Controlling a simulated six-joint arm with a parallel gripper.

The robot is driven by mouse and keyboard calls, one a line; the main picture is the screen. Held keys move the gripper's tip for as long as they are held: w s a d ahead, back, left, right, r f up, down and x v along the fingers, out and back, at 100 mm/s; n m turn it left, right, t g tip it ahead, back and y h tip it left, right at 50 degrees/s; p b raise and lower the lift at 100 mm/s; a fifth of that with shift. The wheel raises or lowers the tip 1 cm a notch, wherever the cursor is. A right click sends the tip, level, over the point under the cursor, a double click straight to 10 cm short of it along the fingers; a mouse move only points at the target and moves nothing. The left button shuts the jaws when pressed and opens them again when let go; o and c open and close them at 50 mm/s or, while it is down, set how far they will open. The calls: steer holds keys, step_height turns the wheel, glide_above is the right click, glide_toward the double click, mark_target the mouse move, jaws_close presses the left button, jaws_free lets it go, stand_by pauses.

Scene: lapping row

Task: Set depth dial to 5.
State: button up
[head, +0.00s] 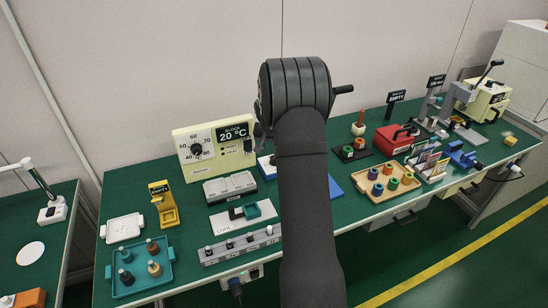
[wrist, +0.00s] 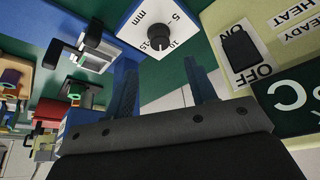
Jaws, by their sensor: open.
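The depth dial (wrist: 158,44) shows in the wrist view as a dark round knob on a white plate marked 5, 10, 15 and mm. The plate belongs to a blue device (head: 266,167), which in the head view is mostly hidden behind my arm. My gripper (wrist: 160,70) is open, its two dark blue fingers apart with nothing between them. The knob lies beyond the fingertips, roughly between them in the picture, and appears clear of them. In the head view my gripper is hidden behind my arm.
A cream heater unit (head: 187,164) with a 20 °C display stands left of the blue device. Its ON/OFF switch (wrist: 240,47) is close to the right finger in the wrist view. A tray with coloured rings (head: 362,194) and a red box (head: 391,140) stand to the right.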

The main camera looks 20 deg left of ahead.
steer(key=x, duration=0.9)
steer(key=shift+w+f, duration=0.15)
steer(key=shift+f, duration=0.05)
steer(key=c, duration=1)
steer(key=shift+o, duration=0.2)
